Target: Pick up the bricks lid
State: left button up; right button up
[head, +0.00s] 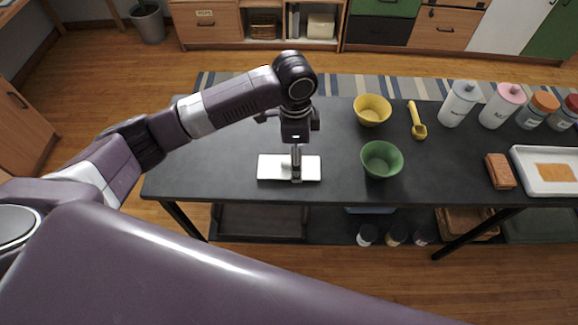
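A flat white rectangular piece (270,168), which looks like the bricks lid, lies on the dark table near its front edge, left of the green bowl. My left gripper (296,168) points down over its middle, and a dark upright part there covers the centre of the lid. I cannot tell whether that part is all finger or partly a handle, nor whether the fingers are closed on it. The lid looks flat on or very close to the tabletop. My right gripper is out of view.
A green bowl (381,160), yellow bowl (372,110) and yellow scoop (417,122) stand right of the lid. Farther right are a brown brick (500,171), a white tray (545,188) and several bottles. The dark table (210,150) is clear left of the lid.

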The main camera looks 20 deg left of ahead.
aim_at(289, 166)
pick_arm(q)
jog(key=shift+w+a+r, duration=0.5)
jog(key=shift+w+a, duration=0.2)
jog(key=shift+a, duration=0.2)
jog(key=f, duration=0.5)
jog(key=f+p, duration=0.1)
jog(key=f, duration=0.1)
jog(key=shift+w+f, duration=0.25)
jog(key=shift+w, duration=0.05)
jog(key=shift+c, duration=0.3)
jog(key=c, duration=1.1)
jog(key=shift+c, duration=0.2)
jog(key=shift+r, duration=0.1)
